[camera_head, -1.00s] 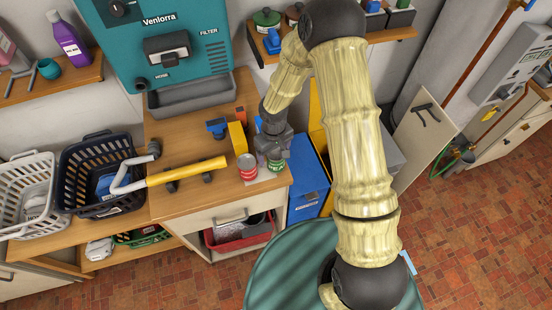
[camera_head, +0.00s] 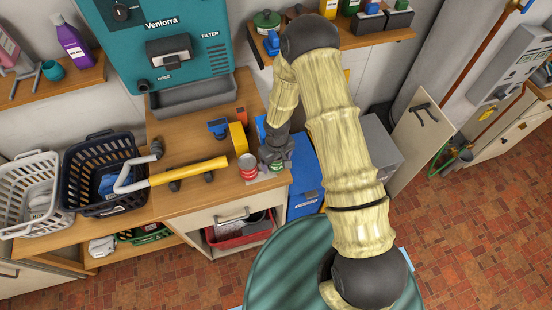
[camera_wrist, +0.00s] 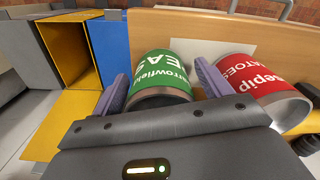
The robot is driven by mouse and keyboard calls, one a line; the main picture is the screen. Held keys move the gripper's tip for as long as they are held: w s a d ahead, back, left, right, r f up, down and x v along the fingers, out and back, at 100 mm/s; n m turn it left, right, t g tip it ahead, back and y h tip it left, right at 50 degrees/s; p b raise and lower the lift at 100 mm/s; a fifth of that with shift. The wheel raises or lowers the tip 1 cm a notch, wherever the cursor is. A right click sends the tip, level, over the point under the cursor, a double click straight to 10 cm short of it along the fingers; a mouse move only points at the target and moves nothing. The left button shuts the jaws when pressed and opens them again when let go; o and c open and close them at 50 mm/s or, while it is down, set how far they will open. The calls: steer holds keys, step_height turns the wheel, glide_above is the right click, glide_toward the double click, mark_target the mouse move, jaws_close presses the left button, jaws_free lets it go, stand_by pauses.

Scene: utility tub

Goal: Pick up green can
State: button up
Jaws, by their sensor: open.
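The green can (camera_wrist: 165,75) stands on the wooden counter, its label facing the wrist camera. My gripper (camera_wrist: 163,92) is open, with one finger at each side of the can's near part; I cannot tell whether either finger touches it. In the head view my gripper (camera_head: 275,151) is over the counter's right end and hides most of the green can (camera_head: 276,167). The can is not clamped.
A red can (camera_head: 248,168) stands close to the left and shows beside the right finger in the wrist view (camera_wrist: 245,85). A yellow box (camera_head: 238,138) is behind it. A blue bin (camera_head: 304,180) stands right of the counter. A yellow-handled tool (camera_head: 185,172) lies left.

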steer(key=c, duration=1.1)
steer(key=shift+o, duration=0.2)
step_height(320, 180, up, 10)
steer(key=b, duration=0.2)
steer(key=shift+b, duration=0.3)
